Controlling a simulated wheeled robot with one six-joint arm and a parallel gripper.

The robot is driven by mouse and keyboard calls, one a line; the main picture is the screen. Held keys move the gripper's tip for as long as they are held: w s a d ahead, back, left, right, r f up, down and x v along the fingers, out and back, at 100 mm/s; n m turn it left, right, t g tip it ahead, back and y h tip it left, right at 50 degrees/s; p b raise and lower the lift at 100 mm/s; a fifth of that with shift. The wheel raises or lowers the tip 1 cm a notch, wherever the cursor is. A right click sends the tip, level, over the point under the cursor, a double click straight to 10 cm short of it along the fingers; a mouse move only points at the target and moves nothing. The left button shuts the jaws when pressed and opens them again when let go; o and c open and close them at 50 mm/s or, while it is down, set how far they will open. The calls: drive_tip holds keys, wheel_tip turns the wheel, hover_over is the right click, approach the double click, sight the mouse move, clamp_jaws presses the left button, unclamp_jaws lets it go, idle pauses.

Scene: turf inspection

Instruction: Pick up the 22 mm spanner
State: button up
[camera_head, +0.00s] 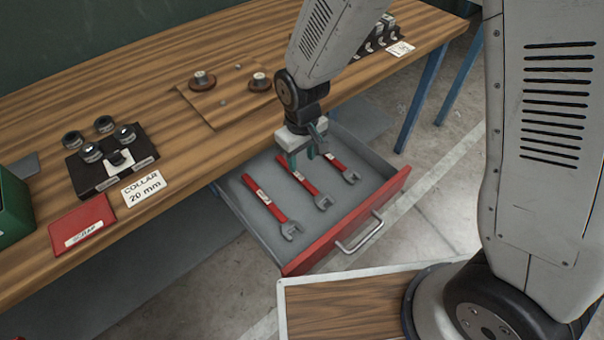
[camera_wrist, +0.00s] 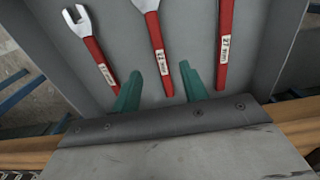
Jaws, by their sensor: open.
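Three red-handled spanners with grey open ends lie side by side in an open drawer. The 22 mm spanner (camera_head: 321,200) is the middle one; its label reads 22 mm in the wrist view (camera_wrist: 156,45). The 27 mm spanner (camera_head: 264,199) is left of it in the head view and right of it in the wrist view (camera_wrist: 224,45). The smallest spanner (camera_head: 342,172) lies on the other side; its label is not clear. My gripper (camera_head: 302,160) is open and empty above the handle ends. Its green fingers (camera_wrist: 160,72) flank the line of the 22 mm handle.
The grey drawer with its red front (camera_head: 352,226) and handle is pulled out below the wooden bench (camera_head: 215,140). On the bench are a collar holder (camera_head: 88,177), a red scrap tray (camera_head: 80,222), a green bin (camera_head: 12,212) and a wooden board (camera_head: 222,113).

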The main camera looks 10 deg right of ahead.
sight(303, 179)
wheel_tip(303, 179, down, 8)
drive_tip(key=shift+s+d+r, duration=0.1)
drive_tip(key=shift+r, duration=0.05)
clamp_jaws()
